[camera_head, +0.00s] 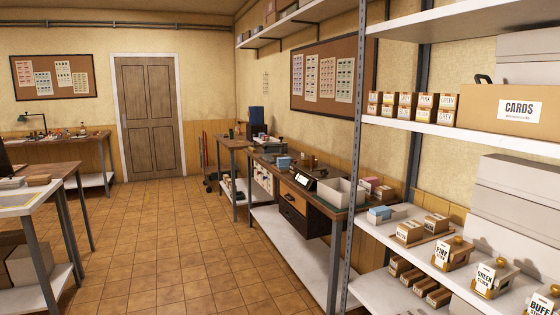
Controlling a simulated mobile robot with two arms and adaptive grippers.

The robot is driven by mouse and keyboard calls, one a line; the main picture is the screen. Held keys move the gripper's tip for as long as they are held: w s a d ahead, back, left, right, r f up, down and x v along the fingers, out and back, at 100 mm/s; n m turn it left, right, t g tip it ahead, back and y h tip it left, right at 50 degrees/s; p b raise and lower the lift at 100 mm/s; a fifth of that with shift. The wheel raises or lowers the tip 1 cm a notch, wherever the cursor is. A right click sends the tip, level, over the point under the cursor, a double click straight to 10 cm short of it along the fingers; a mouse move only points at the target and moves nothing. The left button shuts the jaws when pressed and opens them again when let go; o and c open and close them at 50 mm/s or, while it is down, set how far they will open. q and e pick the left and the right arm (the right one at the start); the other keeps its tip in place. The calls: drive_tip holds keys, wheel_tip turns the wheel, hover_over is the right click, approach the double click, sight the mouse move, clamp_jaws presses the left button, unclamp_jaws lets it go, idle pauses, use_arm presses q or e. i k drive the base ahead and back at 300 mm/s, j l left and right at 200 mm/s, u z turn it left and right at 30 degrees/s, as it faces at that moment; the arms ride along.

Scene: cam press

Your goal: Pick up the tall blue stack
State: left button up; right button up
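A tall dark blue upright block (257,115) stands toward the back, by the far end of the workbench along the right wall. It is too small to tell if it is a stack. A low light blue block (284,162) lies on the nearer bench. Another low light blue item (380,212) lies on the left end of the shelf at right. Neither of my grippers is in view.
A metal shelf rack (465,265) with boxes and labelled card holders is close on the right. A worktable (22,200) stands at the left edge. The tiled floor (175,240) between them is clear back to the door (149,115).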

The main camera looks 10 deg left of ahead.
sight(282, 163)
drive_tip(key=i+j+u, duration=0.1)
drive_tip(key=i+u, duration=0.4)
drive_tip(key=i, duration=1.2)
drive_tip(key=i+z, duration=0.1)
drive_tip(key=i, duration=0.45)
drive_tip(key=i+j+z, duration=0.1)
drive_tip(key=i, duration=0.5)
drive_tip(key=i+j, duration=0.1)
drive_tip(key=i, duration=0.45)
drive_tip(key=i+j+z, duration=0.15)
drive_tip(key=i, duration=0.4)
